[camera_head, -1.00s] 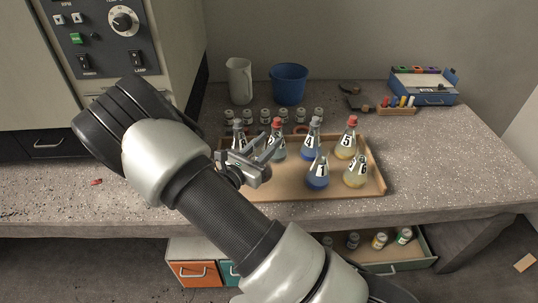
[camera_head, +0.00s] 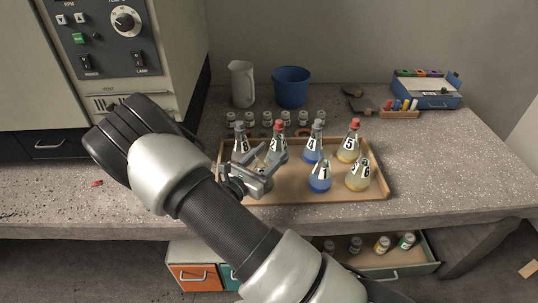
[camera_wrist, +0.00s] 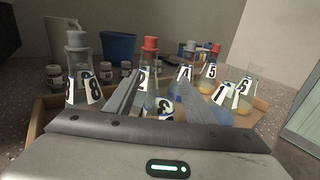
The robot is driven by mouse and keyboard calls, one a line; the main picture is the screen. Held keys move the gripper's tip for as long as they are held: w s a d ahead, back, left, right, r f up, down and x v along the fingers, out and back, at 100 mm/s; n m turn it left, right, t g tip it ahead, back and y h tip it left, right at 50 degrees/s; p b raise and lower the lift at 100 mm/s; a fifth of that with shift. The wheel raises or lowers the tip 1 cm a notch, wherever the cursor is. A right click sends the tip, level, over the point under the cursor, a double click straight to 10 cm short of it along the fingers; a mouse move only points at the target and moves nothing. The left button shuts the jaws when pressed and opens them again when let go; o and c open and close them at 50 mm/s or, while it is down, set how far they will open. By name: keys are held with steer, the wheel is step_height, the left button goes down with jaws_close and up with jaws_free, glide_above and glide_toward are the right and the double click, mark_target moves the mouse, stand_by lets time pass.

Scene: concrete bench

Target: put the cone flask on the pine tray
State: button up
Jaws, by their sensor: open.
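The pine tray (camera_head: 384,187) lies on the bench and bears several numbered cone flasks. Flask 1 (camera_head: 320,181) and flask 4 (camera_head: 313,153) hold blue liquid. Flask 5 (camera_head: 347,153) and flask 6 (camera_head: 357,177) are yellowish. Flask 2 (camera_head: 279,151) has a red stopper. Another flask (camera_head: 240,146), grey-stoppered, stands at the tray's left and shows an 8 in the wrist view (camera_wrist: 78,88). My gripper (camera_head: 270,162) is open over the tray's left part. A label 3 (camera_wrist: 165,107) shows between its fingers; most of that flask is hidden, and I cannot tell whether they touch it.
Behind the tray stand several small jars (camera_head: 266,118), a pale jug (camera_head: 242,84) and a blue bucket (camera_head: 290,87). A marker rack (camera_head: 400,112) and blue box (camera_head: 427,93) are at the right. A control cabinet (camera_head: 120,60) stands left. The bench's right front is clear.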

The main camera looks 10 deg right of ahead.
steer(key=shift+r, duration=0.25)
steer(key=p+v, duration=0.1)
steer(key=v, duration=1.1)
steer(key=shift+f+p, duration=0.15)
steer(key=shift+p, duration=0.25)
